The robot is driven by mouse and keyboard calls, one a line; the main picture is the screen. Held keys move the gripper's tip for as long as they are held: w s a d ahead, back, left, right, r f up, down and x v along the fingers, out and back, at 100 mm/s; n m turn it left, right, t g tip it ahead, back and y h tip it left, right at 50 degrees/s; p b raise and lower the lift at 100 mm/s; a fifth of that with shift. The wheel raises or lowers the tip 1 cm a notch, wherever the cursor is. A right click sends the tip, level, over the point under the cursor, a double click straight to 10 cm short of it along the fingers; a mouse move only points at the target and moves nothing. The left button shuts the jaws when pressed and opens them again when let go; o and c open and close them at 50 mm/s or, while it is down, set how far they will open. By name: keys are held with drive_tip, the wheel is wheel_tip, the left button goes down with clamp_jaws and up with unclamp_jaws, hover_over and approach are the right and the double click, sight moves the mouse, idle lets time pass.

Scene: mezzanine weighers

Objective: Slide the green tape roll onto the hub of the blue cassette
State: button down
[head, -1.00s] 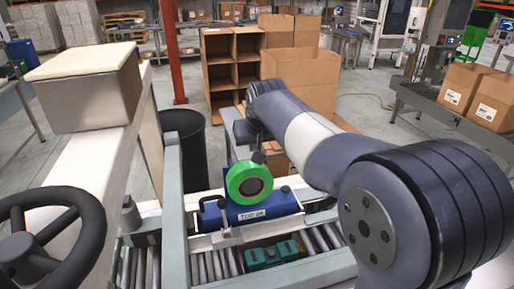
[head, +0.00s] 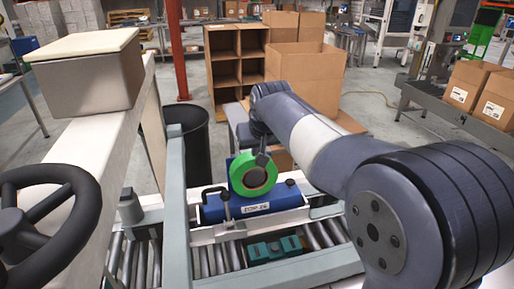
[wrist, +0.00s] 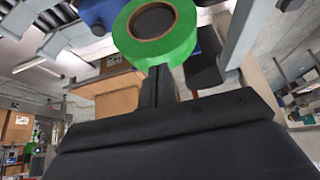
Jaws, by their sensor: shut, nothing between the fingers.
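In the wrist view the roll (wrist: 183,40) shows a brown core with a dark middle. I cannot tell whether the hub is inside it. My gripper (head: 262,159) is at the roll's upper rim in the head view, partly hiding it. Its fingers (wrist: 158,72) are together in the wrist view, close to the roll's edge, with nothing between them. Whether they touch the roll is unclear.
A teal block (head: 274,249) lies on the rollers in front of the cassette. A black handled clamp (head: 226,205) stands at the cassette's left front. A pale upright rail (head: 178,210) is to the left, with a dark bin (head: 188,140) behind.

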sight(255, 167)
drive_tip(key=shift+f+b, duration=2.3)
drive_tip(key=shift+f, duration=0.55)
drive_tip(key=shift+w+a+r+p, duration=0.1)
drive_tip(key=shift+w+p, duration=0.25)
drive_tip(key=shift+w, duration=0.15)
drive_tip(key=s+r, duration=0.1)
drive_tip(key=s, duration=0.1)
drive_tip(key=s+r+p, duration=0.1)
drive_tip(key=s+r, duration=0.1)
drive_tip(key=shift+d, duration=0.4)
drive_tip(key=shift+w+f, duration=0.1)
drive_tip(key=shift+f, duration=0.05)
